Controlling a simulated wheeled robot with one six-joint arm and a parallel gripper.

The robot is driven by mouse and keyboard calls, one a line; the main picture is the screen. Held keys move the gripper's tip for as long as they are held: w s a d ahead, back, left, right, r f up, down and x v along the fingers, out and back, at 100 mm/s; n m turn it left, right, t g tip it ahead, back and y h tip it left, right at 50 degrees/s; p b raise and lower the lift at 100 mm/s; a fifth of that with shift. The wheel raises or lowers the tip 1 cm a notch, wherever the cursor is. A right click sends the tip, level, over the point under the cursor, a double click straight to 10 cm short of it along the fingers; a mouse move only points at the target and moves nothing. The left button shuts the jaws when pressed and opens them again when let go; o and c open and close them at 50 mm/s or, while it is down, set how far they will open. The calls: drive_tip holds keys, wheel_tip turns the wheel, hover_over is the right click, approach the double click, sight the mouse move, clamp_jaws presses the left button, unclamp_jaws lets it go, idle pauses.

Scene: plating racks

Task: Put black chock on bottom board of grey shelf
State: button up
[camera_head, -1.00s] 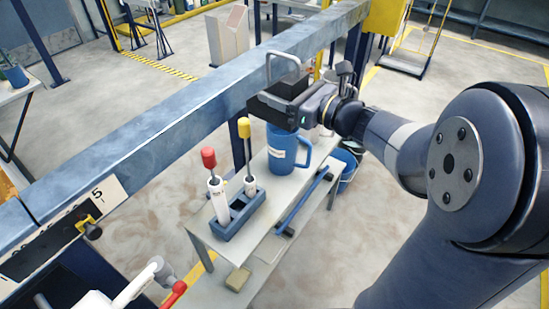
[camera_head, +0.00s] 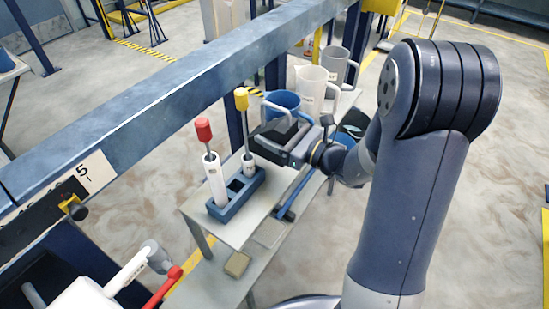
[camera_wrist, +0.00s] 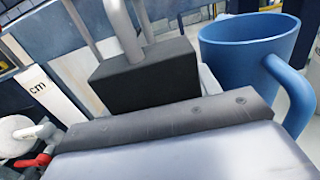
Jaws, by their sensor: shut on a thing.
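The black chock (camera_wrist: 145,76) is a dark block with a grey loop handle on top, in the wrist view. My gripper (camera_head: 272,142) is shut on it and holds it in the air above the grey shelf, beside the blue rack. In the head view the chock (camera_head: 281,128) shows partly, with the gripper in front of it. The grey shelf has a pale top board (camera_head: 222,229) and a lower bottom board (camera_head: 208,284). A tan block (camera_head: 237,264) lies on the bottom board. Much of the bottom board is hidden under the top one.
A blue rack (camera_head: 232,207) with red- and yellow-capped tools stands on the top board. A blue mug (camera_head: 287,99) and a pale jug (camera_head: 309,84) stand behind my gripper. A blue bar (camera_head: 295,197) lies along the shelf's right side. A long grey-blue beam (camera_head: 150,105) crosses behind.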

drive_tip(key=shift+f+b, duration=0.7)
drive_tip(key=shift+f, duration=3.1)
drive_tip(key=shift+f, duration=0.1)
drive_tip(key=shift+f, duration=0.15)
drive_tip(key=o, duration=1.1)
